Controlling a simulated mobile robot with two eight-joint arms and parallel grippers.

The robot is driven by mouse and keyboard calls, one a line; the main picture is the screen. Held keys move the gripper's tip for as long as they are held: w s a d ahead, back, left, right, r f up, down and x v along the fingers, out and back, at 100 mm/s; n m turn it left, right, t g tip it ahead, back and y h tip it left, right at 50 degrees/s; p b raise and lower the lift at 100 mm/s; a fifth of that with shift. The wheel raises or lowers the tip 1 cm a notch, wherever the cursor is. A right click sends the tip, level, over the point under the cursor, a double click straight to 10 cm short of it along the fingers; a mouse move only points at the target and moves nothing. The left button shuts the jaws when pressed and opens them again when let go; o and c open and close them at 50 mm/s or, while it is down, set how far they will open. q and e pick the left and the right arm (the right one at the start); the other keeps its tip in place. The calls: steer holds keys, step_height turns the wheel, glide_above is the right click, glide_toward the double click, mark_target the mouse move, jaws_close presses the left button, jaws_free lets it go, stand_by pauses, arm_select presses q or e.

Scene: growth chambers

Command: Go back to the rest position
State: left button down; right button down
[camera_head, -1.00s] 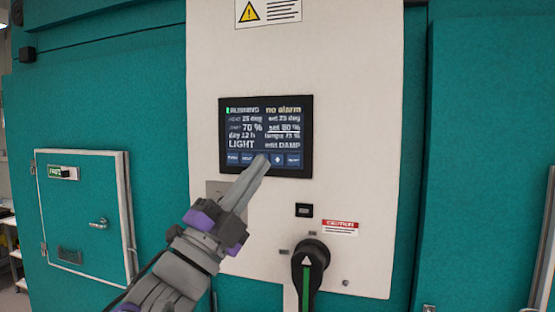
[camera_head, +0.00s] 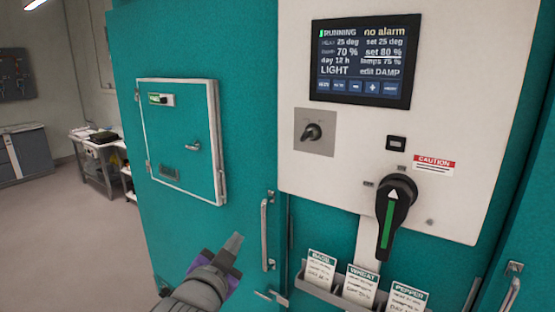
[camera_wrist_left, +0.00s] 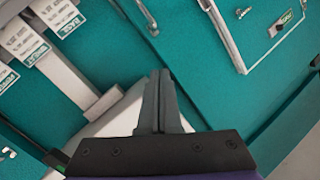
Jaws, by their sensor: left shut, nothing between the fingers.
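My left gripper (camera_head: 234,242) is low in the head view, in front of the teal chamber front, left of a vertical door handle. It is shut and empty, and its closed fingers also show in the left wrist view (camera_wrist_left: 158,85). It is apart from the control screen (camera_head: 360,60), which is lit on the white panel (camera_head: 300,175) up and to the right. The screen reads RUNNING, no alarm, set 80 %, LIGHT and edit DAMP. My right gripper is not in view.
A black rotary handle with a green stripe (camera_head: 392,215) sticks out of the panel. A small selector knob (camera_head: 312,132) sits left of it. Below is a holder (camera_head: 320,293) with BASIL, WHEAT and PEPPER cards. A small hatch (camera_head: 180,140) is at left. Open floor (camera_head: 70,240) lies further left.

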arm_select(q)
steer(key=s+a+f+n+g+y, duration=0.1)
steer(key=s+a+f+n+g, duration=0.1)
steer(key=s+f, duration=0.4)
steer(key=s+a+f+n+g+y, duration=0.1)
steer(key=s+a+f+n+g, duration=0.2)
steer(key=s+f, duration=0.4)
steer(key=s+a+f+n+g+y, duration=0.1)
steer(key=s+a+f+n+g, duration=0.2)
steer(key=f, duration=1.4)
steer(key=s+a+g, duration=0.1)
steer(key=s+g, duration=0.1)
steer(key=s, duration=0.2)
steer(key=shift+s+a, duration=0.2)
steer(key=shift+s, duration=0.05)
steer(key=shift+d, duration=0.1)
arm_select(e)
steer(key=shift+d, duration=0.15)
